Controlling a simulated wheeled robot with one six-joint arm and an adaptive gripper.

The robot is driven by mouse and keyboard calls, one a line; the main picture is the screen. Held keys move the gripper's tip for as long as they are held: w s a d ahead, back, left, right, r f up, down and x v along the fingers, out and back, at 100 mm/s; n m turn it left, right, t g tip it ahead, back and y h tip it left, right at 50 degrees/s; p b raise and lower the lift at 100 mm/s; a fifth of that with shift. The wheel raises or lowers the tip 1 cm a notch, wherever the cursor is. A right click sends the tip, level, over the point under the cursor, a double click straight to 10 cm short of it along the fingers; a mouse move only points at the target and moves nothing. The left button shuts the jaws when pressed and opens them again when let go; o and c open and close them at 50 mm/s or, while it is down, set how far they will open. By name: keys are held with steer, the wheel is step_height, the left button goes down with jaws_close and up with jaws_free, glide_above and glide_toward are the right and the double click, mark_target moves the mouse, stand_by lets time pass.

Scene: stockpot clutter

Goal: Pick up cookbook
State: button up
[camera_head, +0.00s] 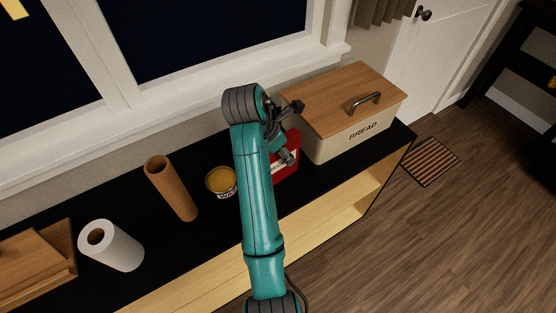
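A red item, which looks like the cookbook (289,167), stands on the black counter top, left of the bread box. Its left part is hidden behind my arm, and a pale patch shows on its front. My gripper (294,131) is at its upper edge, with its two fingers spread well apart. One finger is above and behind the red item in the picture, and the other is in front of its face. I cannot tell whether either finger touches it.
A cream bread box (350,137) with a wooden lid stands close on the right. To the left are a tin (221,182), a brown cylinder (172,189), a paper roll (112,246) and a wooden item (35,266). The window sill (200,115) runs behind.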

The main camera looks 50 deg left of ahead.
steer(key=shift+f, duration=0.1)
steer(key=shift+c, duration=0.2)
jaws_close()
